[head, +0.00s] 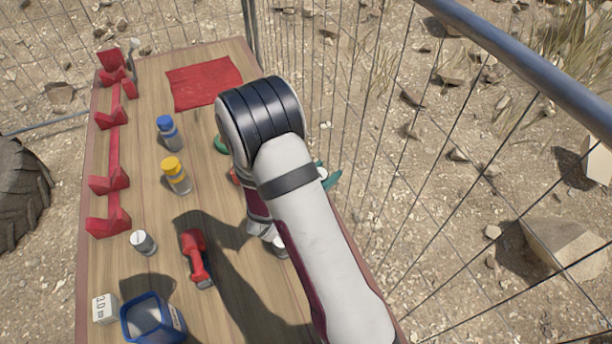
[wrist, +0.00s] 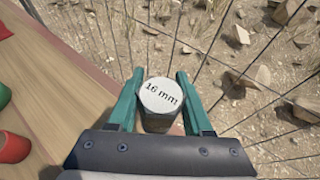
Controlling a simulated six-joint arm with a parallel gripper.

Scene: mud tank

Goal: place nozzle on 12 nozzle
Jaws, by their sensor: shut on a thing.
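My gripper (wrist: 160,90) has teal fingers, shut on a pale grey cylinder marked "16 mm" (wrist: 162,97). The marked top faces the wrist camera. In the head view my gripper (head: 328,176) shows only in part behind my arm, near the table's right edge. A grey-white cylinder (head: 143,242) stands on the left part of the table. Another pale piece (head: 280,246) shows beside my arm, partly hidden. I cannot read a "12" mark on any piece.
A red rack (head: 114,150) runs along the wooden table's left edge. Blue-capped (head: 167,130) and yellow-capped (head: 176,175) bottles, a red tool (head: 196,258), a blue bin (head: 148,320) and a white block (head: 104,308) stand on it. A wire fence borders the right side.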

